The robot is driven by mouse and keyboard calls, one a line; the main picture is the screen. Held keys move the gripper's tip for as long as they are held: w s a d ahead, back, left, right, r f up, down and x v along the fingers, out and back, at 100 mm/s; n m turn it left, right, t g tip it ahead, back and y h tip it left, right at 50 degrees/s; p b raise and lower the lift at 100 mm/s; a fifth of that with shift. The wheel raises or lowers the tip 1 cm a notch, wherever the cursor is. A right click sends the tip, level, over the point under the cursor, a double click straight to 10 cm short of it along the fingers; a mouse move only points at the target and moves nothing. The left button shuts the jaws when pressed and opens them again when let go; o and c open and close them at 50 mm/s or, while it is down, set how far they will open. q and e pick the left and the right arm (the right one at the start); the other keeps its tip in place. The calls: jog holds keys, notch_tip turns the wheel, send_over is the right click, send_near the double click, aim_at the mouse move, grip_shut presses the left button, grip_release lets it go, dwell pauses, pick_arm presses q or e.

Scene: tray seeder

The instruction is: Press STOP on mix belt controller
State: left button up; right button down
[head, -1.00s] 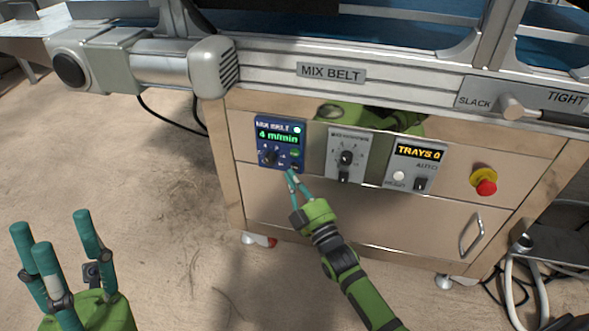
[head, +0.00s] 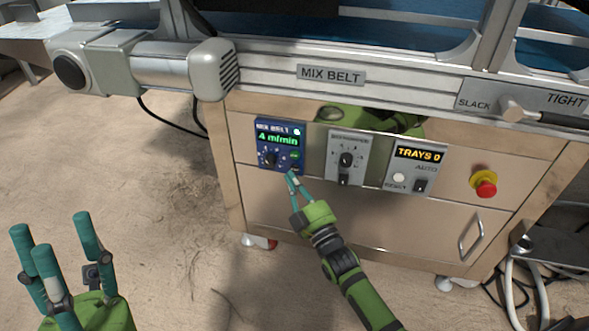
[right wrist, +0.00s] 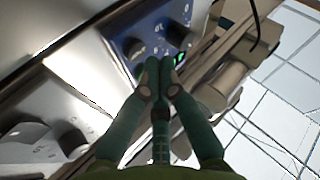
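The mix belt controller (head: 262,146) is a blue panel at the left of the cabinet front; its lit display reads 4 m/min. It has a dial (head: 268,158) and a green button (head: 295,155). The STOP button cannot be made out clearly near the panel's lower right corner. My right gripper (head: 291,175) has its fingers together and empty, tips at that lower right corner; contact cannot be told. In the right wrist view the closed fingertips (right wrist: 159,64) overlap the blue panel (right wrist: 133,27). My left gripper (head: 62,240) is open and empty, away from the cabinet.
A grey knob panel (head: 333,170) and a grey TRAYS panel (head: 434,171) sit to the right of the controller. A red emergency button (head: 486,189) on a yellow base is further right. The metal MIX BELT rail (head: 420,92) runs above. The floor at left is clear.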

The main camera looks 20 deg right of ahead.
dwell(0.4)
jog(key=shift+w+d, duration=0.25)
jog(key=shift+w, duration=0.1)
jog(key=shift+w+d, duration=0.15)
jog(key=shift+w, duration=0.15)
dwell(0.5)
dwell(0.4)
jog(key=shift+s+a+p, duration=0.4)
jog(key=shift+s, duration=0.25)
